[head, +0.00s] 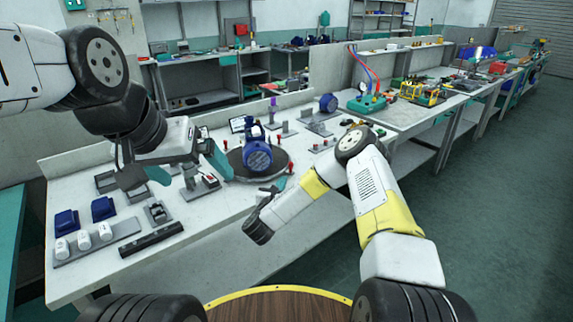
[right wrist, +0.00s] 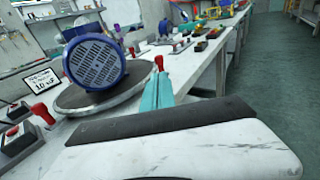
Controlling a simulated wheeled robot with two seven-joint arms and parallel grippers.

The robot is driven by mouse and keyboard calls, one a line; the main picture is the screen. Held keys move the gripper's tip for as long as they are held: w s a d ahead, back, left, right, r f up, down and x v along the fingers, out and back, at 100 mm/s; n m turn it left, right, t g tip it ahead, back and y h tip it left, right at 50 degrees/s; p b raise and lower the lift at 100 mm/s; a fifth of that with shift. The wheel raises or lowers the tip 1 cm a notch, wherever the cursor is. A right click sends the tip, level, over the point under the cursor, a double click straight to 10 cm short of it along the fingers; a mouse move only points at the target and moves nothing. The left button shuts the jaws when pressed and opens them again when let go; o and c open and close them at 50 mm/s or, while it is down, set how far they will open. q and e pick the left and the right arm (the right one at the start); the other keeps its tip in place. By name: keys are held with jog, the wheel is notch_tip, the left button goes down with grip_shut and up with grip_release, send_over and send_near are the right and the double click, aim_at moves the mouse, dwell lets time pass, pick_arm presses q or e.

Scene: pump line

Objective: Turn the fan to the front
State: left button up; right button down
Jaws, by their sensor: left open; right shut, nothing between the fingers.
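The blue motor (head: 258,157) with its round fan grille (right wrist: 94,62) sits on a dark round turntable (head: 280,160). In the head view the grille faces toward me; in the right wrist view it faces the camera. Red knobs stand at the turntable's rim, one of them (right wrist: 159,62) beside the motor. My left gripper (head: 188,168) is open and empty, its teal fingers spread, the right one close to the turntable's left edge; contact is unclear. My right gripper (right wrist: 156,92) is shut and empty, near the turntable's edge; its fingertips are largely hidden in the head view.
A small display (right wrist: 41,82) stands behind the turntable. Blue parts (head: 67,222), a tray of white parts (head: 100,243) and a black bar (head: 151,240) lie on the bench at left. The bench front near the middle is clear.

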aim_at(290, 166)
jog(key=x, duration=0.9)
jog(key=shift+w, duration=0.15)
